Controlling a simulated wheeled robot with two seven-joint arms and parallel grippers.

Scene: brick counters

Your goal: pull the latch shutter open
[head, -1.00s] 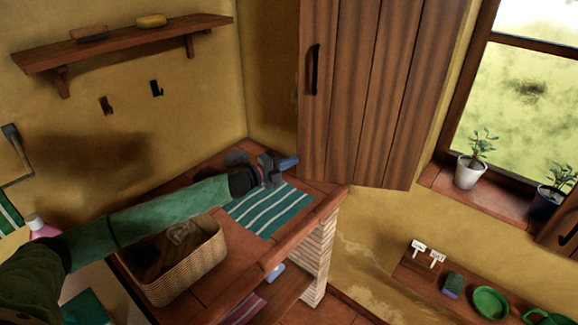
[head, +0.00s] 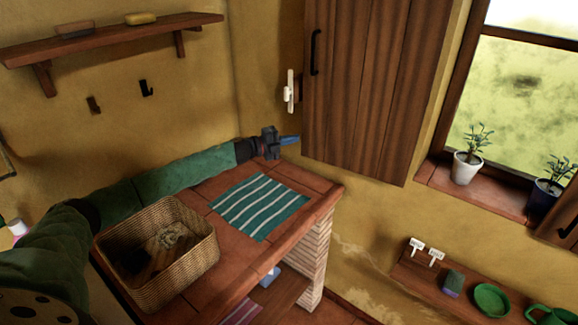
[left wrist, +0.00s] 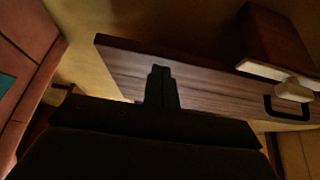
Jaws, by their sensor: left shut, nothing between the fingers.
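The wooden shutter (head: 370,95) stands upright left of the window, with a black bar handle (head: 315,52) near its left edge. A white latch piece (head: 290,90) shows just left of that edge. My left gripper (head: 289,140) is shut and empty, below the latch and just left of the shutter's lower left corner. I cannot tell whether it touches the shutter. In the left wrist view my shut fingers (left wrist: 161,72) show dark before the shutter (left wrist: 205,85). The handle (left wrist: 285,112) and latch (left wrist: 292,90) are at right there. My right gripper is out of view.
Below is a brick counter with a striped cloth (head: 262,205) and a wicker basket (head: 190,265). Potted plants (head: 467,168) stand on the windowsill. A shelf (head: 110,40) and hooks (head: 147,89) are on the left wall.

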